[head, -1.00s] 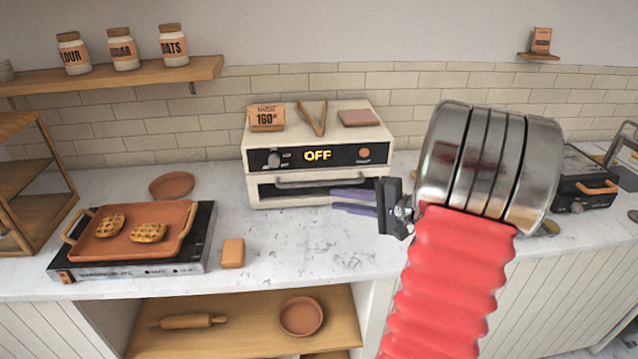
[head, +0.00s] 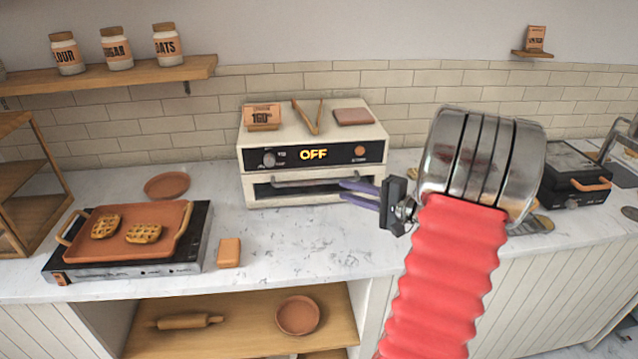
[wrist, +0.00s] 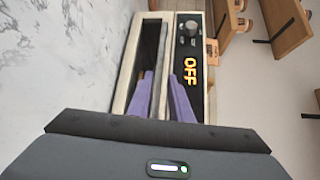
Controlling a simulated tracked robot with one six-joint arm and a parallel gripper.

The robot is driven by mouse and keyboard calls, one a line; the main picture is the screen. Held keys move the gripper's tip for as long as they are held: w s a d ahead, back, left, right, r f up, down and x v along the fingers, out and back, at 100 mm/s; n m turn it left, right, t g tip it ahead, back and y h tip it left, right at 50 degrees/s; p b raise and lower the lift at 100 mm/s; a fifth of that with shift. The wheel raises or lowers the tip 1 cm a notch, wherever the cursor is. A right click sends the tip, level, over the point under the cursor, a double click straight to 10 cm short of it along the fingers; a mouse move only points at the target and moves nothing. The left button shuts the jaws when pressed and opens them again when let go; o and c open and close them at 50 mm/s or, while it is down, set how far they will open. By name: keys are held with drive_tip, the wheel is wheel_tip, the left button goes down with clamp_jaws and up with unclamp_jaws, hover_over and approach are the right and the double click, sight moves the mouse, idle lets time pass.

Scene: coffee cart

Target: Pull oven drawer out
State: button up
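The cream oven (head: 312,130) stands on the counter against the tiled wall, with "OFF" lit on its black panel. Its drawer (head: 262,200), low on the front, has a dark window and a metal bar handle (head: 300,183); it appears closed. My gripper (head: 343,190) is at the handle's right part, its purple fingers apart, one above the other. In the wrist view my gripper (wrist: 160,80) has its fingers on either side of the handle bar's line, with a gap between them. I cannot tell whether either finger touches the bar.
A griddle (head: 125,265) with an orange tray and two waffles stands at left. An orange block (head: 229,252) and a round plate (head: 167,185) lie nearby. A sign, tongs (head: 308,117) and a flat block are on the oven. The counter before the drawer is clear.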

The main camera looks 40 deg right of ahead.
sight(321, 183)
drive_tip(key=x, duration=1)
drive_tip(key=shift+w, duration=0.3)
clamp_jaws()
drive_tip(key=shift+a, duration=0.1)
